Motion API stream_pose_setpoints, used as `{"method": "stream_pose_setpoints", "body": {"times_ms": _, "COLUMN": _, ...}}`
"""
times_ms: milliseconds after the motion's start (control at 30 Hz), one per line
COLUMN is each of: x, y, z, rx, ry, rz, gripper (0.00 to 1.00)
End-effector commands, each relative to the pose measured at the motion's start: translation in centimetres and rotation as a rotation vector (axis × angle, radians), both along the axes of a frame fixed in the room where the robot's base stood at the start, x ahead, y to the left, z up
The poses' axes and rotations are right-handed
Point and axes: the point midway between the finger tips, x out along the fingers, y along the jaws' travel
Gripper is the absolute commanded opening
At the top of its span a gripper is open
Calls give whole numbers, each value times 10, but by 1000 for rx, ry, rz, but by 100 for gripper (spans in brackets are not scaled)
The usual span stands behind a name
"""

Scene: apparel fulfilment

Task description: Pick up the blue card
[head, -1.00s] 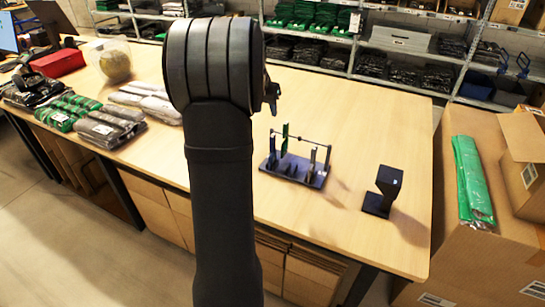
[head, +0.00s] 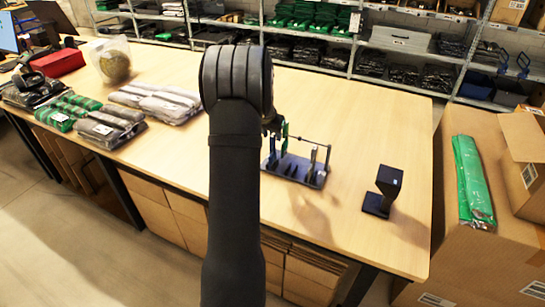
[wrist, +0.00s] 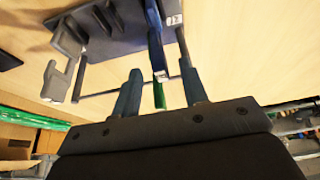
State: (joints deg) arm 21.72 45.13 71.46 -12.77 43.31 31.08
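The blue card (wrist: 154,42), narrow with a white label at one end, is at a dark rack (wrist: 125,40) in the wrist view. A green card (wrist: 158,92) is right beside it and partly hidden. My gripper (wrist: 162,80) is open, its two blue-grey fingers on either side of the two cards' line. I see no finger closed on either card. In the head view the rack (head: 300,174) stands on the table, and my gripper (head: 274,124) is at its left end, partly hidden by my arm. The blue card is hard to separate there.
A thin rod joins the rack's posts, with a grey hooked piece (wrist: 55,78) near one end. A black stand (head: 384,190) is to the rack's right. Bagged garments (head: 110,125) lie at the left of the table (head: 350,120). The table behind the rack is clear.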

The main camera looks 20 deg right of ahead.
Motion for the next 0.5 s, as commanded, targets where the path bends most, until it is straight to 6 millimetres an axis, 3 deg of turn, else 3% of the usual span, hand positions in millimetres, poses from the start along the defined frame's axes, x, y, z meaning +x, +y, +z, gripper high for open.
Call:
{"method": "stream_pose_setpoints", "body": {"times_ms": 133, "x": 6, "y": -5, "z": -20, "rx": 1, "ry": 1, "rz": 0, "gripper": 40}}
{"method": "stream_pose_setpoints", "body": {"times_ms": 367, "x": 7, "y": -6, "z": -23, "rx": 0, "ry": -1, "rz": 0, "gripper": 40}}
{"method": "stream_pose_setpoints", "body": {"times_ms": 500, "x": 7, "y": -6, "z": -23, "rx": 0, "ry": -1, "rz": 1, "gripper": 16}}
